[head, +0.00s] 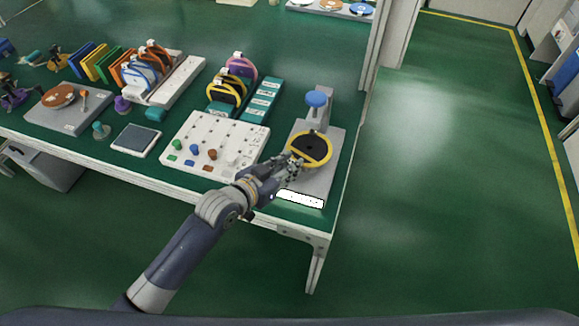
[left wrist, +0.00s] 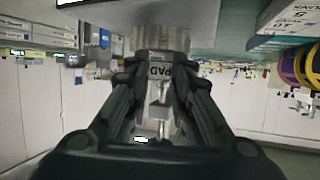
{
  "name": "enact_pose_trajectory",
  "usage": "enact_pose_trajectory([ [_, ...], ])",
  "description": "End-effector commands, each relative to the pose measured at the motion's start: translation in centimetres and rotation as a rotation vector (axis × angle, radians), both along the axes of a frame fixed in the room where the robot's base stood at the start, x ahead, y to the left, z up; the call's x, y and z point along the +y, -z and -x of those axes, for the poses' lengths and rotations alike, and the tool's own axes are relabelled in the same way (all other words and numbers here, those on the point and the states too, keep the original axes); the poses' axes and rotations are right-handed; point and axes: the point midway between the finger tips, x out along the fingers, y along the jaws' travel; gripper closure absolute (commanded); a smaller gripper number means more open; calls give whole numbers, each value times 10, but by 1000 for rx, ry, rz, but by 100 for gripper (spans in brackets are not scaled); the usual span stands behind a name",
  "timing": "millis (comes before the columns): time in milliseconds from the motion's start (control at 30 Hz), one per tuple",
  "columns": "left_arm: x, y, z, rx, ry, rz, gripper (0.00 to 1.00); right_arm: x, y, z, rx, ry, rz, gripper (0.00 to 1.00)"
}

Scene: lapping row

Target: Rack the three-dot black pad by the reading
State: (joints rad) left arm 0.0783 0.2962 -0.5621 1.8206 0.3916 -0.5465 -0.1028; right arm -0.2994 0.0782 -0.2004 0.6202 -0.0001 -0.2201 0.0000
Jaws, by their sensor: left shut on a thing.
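A black pad with a yellow rim (head: 311,151) sits at the grey gauge stand (head: 320,176), below its blue knob (head: 317,99). My left gripper (head: 290,163) is at the pad's near left edge and shut on it. In the left wrist view the fingers (left wrist: 160,75) close on a pale tab marked "PAD" (left wrist: 159,71). Any dots on the pad are too small to tell. A lit white readout (head: 300,199) is at the stand's front; its figures are not legible. A teal rack (head: 262,98) with labels stands behind left, beside upright yellow- and purple-rimmed pads (head: 226,92). My right gripper is not in view.
A white pegboard (head: 213,143) with small coloured pegs lies left of the stand. A dark-screened tablet (head: 136,139), a grey plate with a brown disc (head: 65,112) and a white rack of discs (head: 180,80) are farther left. The table's right edge is close to the stand.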

Motion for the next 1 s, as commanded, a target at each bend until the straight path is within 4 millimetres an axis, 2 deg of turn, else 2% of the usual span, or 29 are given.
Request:
enact_pose_trajectory([
  [100,0,-21,-1,-7,1,2,100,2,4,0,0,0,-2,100],
  [367,12,-22,45,0,1,0,100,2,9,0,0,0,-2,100],
  [700,31,-28,116,1,1,1,100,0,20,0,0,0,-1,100],
  [800,35,-30,132,2,1,0,100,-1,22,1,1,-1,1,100],
  [1000,41,-33,149,-1,0,0,100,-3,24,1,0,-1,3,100],
])
